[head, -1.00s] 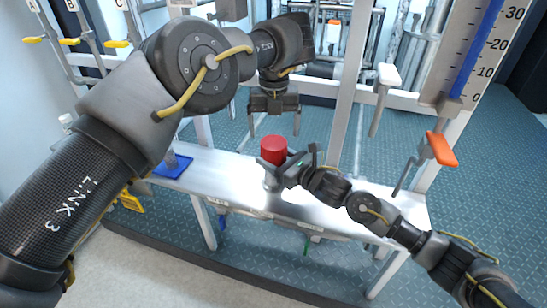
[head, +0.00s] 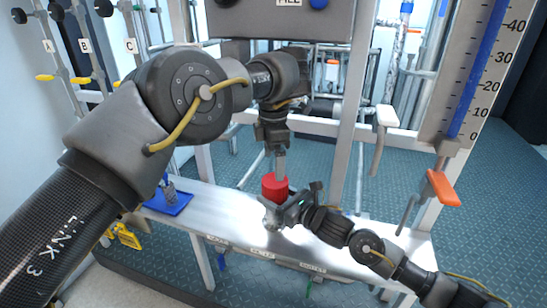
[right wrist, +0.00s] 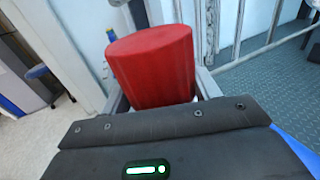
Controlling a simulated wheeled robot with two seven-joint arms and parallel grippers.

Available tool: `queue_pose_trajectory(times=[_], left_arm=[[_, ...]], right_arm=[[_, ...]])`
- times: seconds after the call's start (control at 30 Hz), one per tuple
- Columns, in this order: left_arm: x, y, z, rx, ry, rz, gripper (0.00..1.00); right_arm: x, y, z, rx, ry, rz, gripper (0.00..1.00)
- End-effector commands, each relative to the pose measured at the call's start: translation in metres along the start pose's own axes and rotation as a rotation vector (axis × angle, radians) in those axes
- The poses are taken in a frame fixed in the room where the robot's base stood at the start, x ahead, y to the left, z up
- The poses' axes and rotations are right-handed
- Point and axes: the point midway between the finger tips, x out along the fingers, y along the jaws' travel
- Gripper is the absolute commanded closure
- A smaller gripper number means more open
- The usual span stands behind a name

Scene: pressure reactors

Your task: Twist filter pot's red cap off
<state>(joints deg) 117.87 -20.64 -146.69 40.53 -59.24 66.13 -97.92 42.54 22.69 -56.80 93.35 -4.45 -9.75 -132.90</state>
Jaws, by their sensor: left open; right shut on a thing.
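The red cap (head: 275,187) is on top of the filter pot (head: 271,212), which stands upright on the metal bench; my right gripper hides much of the pot. My right gripper (head: 277,208) is shut on the pot just below the cap, reaching in from the right. In the right wrist view the red cap (right wrist: 152,68) rises above the gripper's body. My left gripper (head: 279,165) points straight down over the cap, with open fingers that reach to about its top. Whether they touch the cap I cannot tell.
The metal bench (head: 225,215) has free room on both sides of the pot. A blue tray (head: 168,202) with a small bottle lies at its left. Upright frame posts, an orange handle (head: 443,188) and a scale with a blue column (head: 478,75) stand at the right.

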Motion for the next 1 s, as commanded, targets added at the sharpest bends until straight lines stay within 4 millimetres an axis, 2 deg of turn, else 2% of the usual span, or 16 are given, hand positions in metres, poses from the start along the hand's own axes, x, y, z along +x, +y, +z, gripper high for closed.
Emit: queue_pose_trajectory(times=[0.17, 0.4, 0.6, 0.97, 1.0], left_arm=[[0.014, 0.001, -0.002, 0.0, 0.005, -0.002, 0.1], [0.05, 0.0, -0.001, -0.003, 0.002, -0.003, 0.1], [0.069, 0.0, 0.0, -0.004, 0.0, -0.002, 0.1], [0.074, 0.0, 0.0, -0.004, 0.0, 0.0, 0.1], [0.074, 0.0, 0.0, -0.004, 0.0, 0.0, 0.14]], right_arm=[[0.0, -0.001, 0.0, 0.0, 0.0, -0.002, 1.0], [0.0, -0.001, 0.0, 0.0, 0.0, -0.002, 1.0], [0.0, -0.001, 0.0, 0.0, 0.0, -0.002, 1.0], [0.0, -0.001, 0.0, 0.0, 0.0, -0.003, 1.0], [0.0, -0.001, 0.0, 0.0, 0.0, -0.003, 1.0]])
